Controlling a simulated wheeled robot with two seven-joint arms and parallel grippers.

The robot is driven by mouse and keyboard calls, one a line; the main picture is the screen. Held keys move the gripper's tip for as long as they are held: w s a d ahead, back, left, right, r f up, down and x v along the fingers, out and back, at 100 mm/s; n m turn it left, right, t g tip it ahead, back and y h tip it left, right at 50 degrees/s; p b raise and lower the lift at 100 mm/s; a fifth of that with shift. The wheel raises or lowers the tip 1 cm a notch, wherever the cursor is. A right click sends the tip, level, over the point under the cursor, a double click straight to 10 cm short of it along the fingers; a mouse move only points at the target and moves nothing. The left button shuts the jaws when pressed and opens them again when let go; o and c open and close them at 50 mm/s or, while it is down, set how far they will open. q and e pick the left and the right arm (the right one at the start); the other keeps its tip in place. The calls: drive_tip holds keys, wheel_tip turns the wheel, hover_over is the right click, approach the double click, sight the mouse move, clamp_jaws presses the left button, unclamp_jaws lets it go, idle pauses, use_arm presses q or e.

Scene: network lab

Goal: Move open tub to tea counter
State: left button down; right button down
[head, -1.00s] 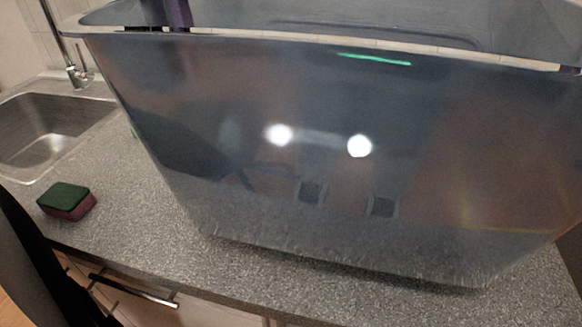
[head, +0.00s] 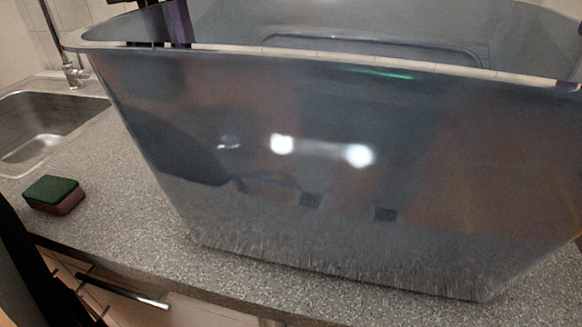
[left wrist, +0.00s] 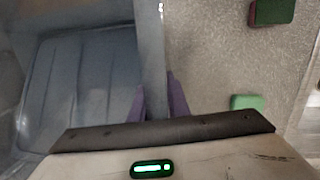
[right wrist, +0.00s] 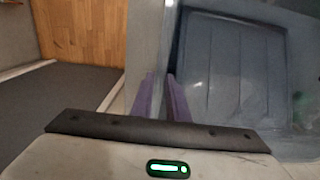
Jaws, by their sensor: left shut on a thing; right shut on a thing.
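The open tub (head: 300,120) is a large grey-blue, see-through box that fills most of the head view, upright over the speckled grey counter (head: 120,215). Its base is very low over the counter; I cannot tell if it touches. My left gripper (left wrist: 158,100) is shut on one side wall of the tub; its purple finger also shows in the head view (head: 179,22). My right gripper (right wrist: 160,97) is shut on the opposite side wall. The ribbed tub floor shows bare in the left wrist view (left wrist: 85,85) and in the right wrist view (right wrist: 235,70).
A green and dark red sponge (head: 56,195) lies on the counter left of the tub. A steel sink (head: 45,125) with a tap (head: 70,70) is at the far left. A small green block (left wrist: 246,102) lies beside the tub. Drawers with a handle (head: 122,290) are below.

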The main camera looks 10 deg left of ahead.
use_arm(q)
drive_tip(key=c, duration=1.7)
unclamp_jaws()
drive_tip(key=shift+a+f, duration=0.1)
drive_tip(key=shift+a, duration=0.1)
use_arm(e)
drive_tip(key=c, duration=1.7)
unclamp_jaws()
drive_tip(key=shift+d+f, duration=0.1)
drive_tip(key=shift+d, duration=0.05)
use_arm(q)
drive_tip(key=shift+d, duration=0.1)
use_arm(e)
drive_tip(key=shift+s, duration=0.1)
